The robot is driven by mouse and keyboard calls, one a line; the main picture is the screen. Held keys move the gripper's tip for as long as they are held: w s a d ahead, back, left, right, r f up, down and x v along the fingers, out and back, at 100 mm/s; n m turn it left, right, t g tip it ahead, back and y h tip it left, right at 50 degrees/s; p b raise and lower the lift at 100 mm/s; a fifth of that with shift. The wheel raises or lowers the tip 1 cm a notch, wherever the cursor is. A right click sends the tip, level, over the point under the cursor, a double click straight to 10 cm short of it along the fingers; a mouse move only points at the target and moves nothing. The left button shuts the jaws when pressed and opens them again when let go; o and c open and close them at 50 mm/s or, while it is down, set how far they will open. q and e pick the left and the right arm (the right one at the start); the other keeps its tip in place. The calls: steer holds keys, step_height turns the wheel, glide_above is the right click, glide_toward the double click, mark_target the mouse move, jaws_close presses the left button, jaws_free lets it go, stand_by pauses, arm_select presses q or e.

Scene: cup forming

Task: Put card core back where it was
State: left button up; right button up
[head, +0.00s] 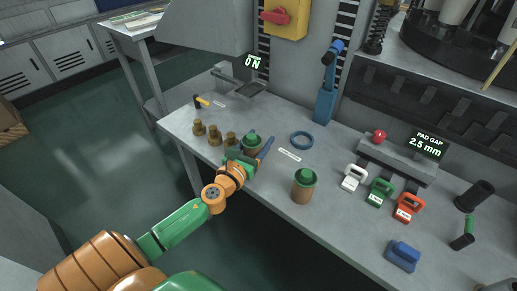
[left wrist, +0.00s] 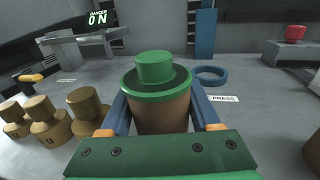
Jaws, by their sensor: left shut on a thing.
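A brown card core (left wrist: 160,115) with a green flanged cap and knob stands upright between the blue fingers of my left gripper (left wrist: 162,120). In the head view the gripper (head: 252,149) is at the front of the grey bench, and the green cap (head: 252,137) shows just beyond it. The gripper is shut on the brown body. The core's lower end is hidden by the gripper, so I cannot tell whether it touches the bench. A similar brown cylinder with a green cap (head: 303,185) stands to the right. My right gripper is out of view.
Several brass-coloured knobbed pieces (head: 214,135) stand close on the left. A blue ring (head: 302,140) lies behind, near a white PRESS label (head: 290,155). White, green (head: 380,192) and red handled blocks, a blue block (head: 402,256) and black cylinders (head: 474,195) are further right.

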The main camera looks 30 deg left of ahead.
arm_select(q)
steer(key=shift+f+p, duration=0.3)
steer(key=shift+f, duration=0.2)
steer(key=o, duration=1.1)
steer(key=shift+r, duration=0.1)
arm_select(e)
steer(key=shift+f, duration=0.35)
arm_select(q)
steer(key=shift+r, duration=0.2)
steer(key=s, duration=0.4)
steer(key=s+d+b, duration=0.1)
steer(key=s, duration=0.3)
steer(key=s+b, duration=0.1)
steer(key=s, duration=0.3)
steer(key=shift+d, duration=0.2)
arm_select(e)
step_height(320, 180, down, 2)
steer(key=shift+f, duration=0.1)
